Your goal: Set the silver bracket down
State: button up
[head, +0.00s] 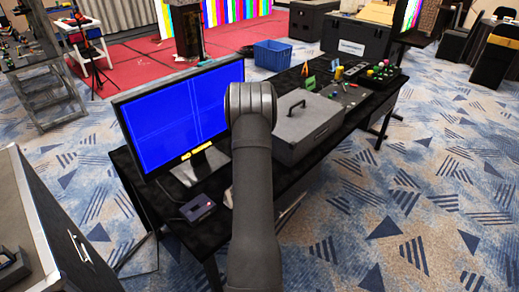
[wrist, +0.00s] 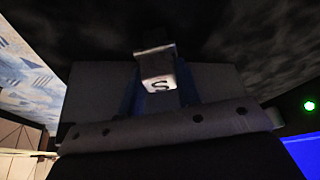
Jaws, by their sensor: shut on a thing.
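The silver bracket (wrist: 156,60) shows in the middle of the wrist view, a small bent metal piece with a dark S-like mark on its near face. My gripper (wrist: 160,88) is shut on it, with dark fingers on either side partly in shadow. The black desk top (wrist: 235,35) lies beyond the bracket; I cannot tell whether they touch. In the head view my arm covers the gripper and the bracket, over the desk (head: 258,190) between the monitor and the grey case.
A monitor (head: 180,110) with a blue screen stands left of my arm, a small dark box (head: 197,208) before it. A grey case (head: 305,125) with a handle is close on the right. Small tools and a control panel (head: 375,72) lie farther right. Bare desk shows near the front edge.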

jog(key=shift+f, duration=0.2)
jog(key=o, duration=1.1)
jog(key=shift+r, duration=0.1)
jog(key=shift+r, duration=0.25)
jog(key=v, duration=1.1)
jog(key=shift+s+r, duration=0.2)
jog(key=shift+r, duration=0.15)
